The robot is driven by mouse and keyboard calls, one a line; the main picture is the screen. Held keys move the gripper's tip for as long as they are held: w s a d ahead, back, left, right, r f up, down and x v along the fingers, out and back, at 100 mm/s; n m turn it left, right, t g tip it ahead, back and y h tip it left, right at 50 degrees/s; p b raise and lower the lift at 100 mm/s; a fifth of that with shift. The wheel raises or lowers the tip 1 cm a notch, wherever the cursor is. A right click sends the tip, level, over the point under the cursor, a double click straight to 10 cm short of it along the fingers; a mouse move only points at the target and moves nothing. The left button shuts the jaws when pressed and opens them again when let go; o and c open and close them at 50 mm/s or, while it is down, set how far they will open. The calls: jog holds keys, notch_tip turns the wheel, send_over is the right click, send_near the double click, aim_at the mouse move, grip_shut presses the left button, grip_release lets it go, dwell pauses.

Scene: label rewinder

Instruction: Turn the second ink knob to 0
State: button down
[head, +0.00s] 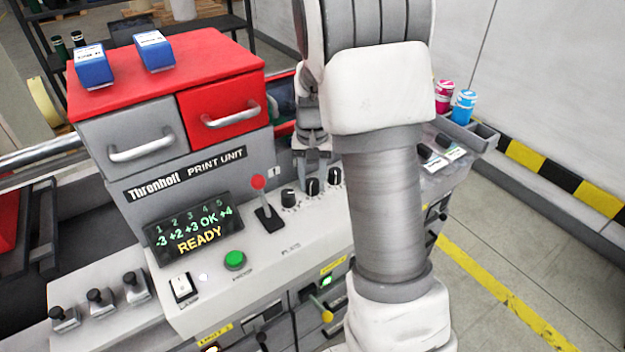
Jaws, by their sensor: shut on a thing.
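A row of black ink knobs stands on the light console top, with the first knob (288,198) at the left. The second ink knob (312,187) is just right of it, and a third knob (335,177) is right of that. My arm hides the console beyond. My gripper (312,171) points down at the second ink knob and is shut on it; the fingertips are small and partly hidden. The display (188,229) reads -3, +2, +3, OK, +4 under the numbers 1 to 5, with READY below.
A red-topped lever (264,200) stands close left of the knobs, and a green button (235,260) is nearer. The print unit's drawers (140,144) rise behind. Pink (444,96) and blue (463,106) containers stand at the right. My arm crosses the console's right part.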

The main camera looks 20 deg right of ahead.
aim_at(312, 181)
jog(key=shift+w+m, duration=0.1)
jog(key=shift+m, duration=0.8)
jog(key=c, duration=0.5)
grip_release()
jog(key=shift+r, duration=0.1)
notch_tip(312, 181, up, 17)
jog(key=shift+r, duration=0.15)
